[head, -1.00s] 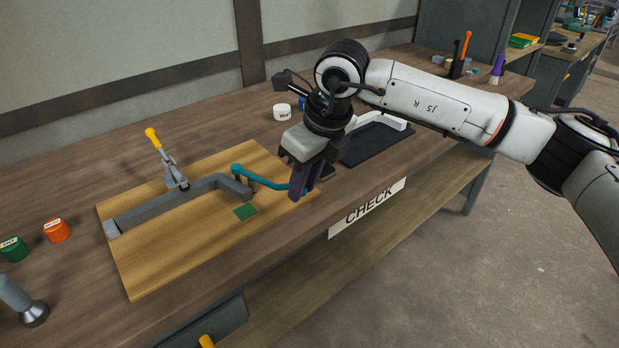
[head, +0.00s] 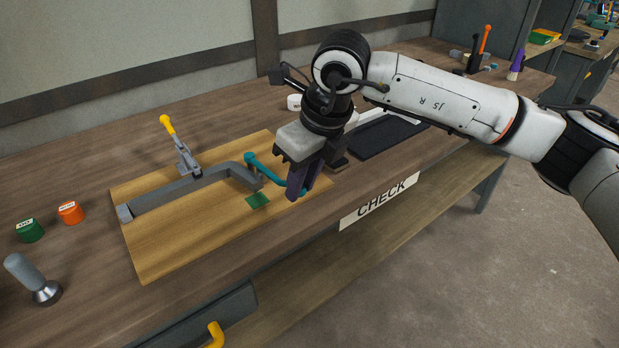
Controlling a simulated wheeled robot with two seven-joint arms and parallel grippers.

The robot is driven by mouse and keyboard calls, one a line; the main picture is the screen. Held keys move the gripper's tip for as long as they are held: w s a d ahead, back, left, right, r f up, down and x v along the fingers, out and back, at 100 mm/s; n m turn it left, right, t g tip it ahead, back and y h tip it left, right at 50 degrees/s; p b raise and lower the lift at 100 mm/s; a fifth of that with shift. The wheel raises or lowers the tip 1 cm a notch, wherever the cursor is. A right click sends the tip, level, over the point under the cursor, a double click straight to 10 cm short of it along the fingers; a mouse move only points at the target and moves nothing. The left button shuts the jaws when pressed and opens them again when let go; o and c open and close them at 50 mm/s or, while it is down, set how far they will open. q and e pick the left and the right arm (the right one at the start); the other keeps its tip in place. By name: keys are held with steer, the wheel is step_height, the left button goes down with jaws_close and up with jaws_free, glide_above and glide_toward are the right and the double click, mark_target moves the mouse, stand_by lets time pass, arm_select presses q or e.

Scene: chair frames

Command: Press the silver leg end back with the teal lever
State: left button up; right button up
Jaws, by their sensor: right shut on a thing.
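The silver-grey leg (head: 190,189) lies on a wooden board (head: 160,258). Its right part is bent, and its end (head: 256,182) points toward a green patch (head: 258,201) on the board. The teal lever (head: 264,174) runs from its round pivot at the board's back toward the front right, passing close beside the leg end. I cannot tell whether they touch. My right gripper (head: 303,185) is shut on the lever's free end, its purple fingers hiding that end. My left gripper is not in view.
A toggle clamp (head: 183,157) with a yellow handle stands at the leg's back edge. Green (head: 30,230) and orange (head: 70,212) pots and a grey-handled tool (head: 25,273) are at the left. A black tray (head: 388,137) lies behind my right gripper.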

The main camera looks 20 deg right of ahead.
steer(key=shift+s+a+r, duration=0.1)
steer(key=shift+s+a, duration=0.15)
steer(key=shift+a, duration=0.4)
steer(key=shift+s+a, duration=0.25)
steer(key=shift+a, duration=0.35)
steer(key=shift+a, duration=0.1)
steer(key=shift+s+a+b, duration=0.25)
steer(key=shift+a+b, duration=0.15)
steer(key=shift+a, duration=0.5)
steer(key=o, duration=0.9)
